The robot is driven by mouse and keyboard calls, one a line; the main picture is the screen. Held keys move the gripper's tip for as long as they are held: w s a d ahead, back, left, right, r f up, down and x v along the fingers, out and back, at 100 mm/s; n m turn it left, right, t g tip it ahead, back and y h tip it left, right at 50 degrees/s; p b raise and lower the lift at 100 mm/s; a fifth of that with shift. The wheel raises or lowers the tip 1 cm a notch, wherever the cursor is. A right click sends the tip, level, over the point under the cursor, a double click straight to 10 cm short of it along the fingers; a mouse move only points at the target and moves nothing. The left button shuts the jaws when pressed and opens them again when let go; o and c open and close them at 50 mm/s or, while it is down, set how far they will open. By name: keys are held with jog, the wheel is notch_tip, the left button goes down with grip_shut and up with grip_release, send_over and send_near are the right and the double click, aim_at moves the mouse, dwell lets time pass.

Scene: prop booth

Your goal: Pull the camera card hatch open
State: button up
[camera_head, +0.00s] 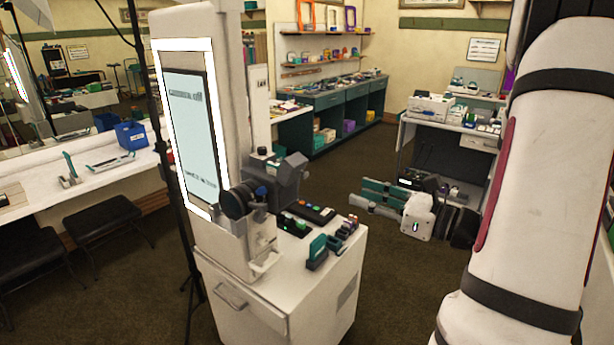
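A dark grey camera (284,178) with a round black lens sits at the white booth column, above a small white cabinet. Its lens faces toward the lower left. I cannot make out the card hatch on the camera at this size, nor whether it is open or shut. My gripper is out of view. Only my white arm shows, along the right edge, well to the right of the camera and apart from it.
The white cabinet (323,298) carries a dark button panel (295,225) and teal and coloured small items. The booth's lit screen (190,125) stands left. Cases and a white box (417,215) lie on the floor between cabinet and arm.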

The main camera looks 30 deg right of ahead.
aim_at(307, 175)
jog(key=p+x, duration=0.1)
jog(key=x, duration=1.2)
jog(key=shift+w+a, duration=0.1)
jog(key=shift+w, duration=0.25)
grip_shut()
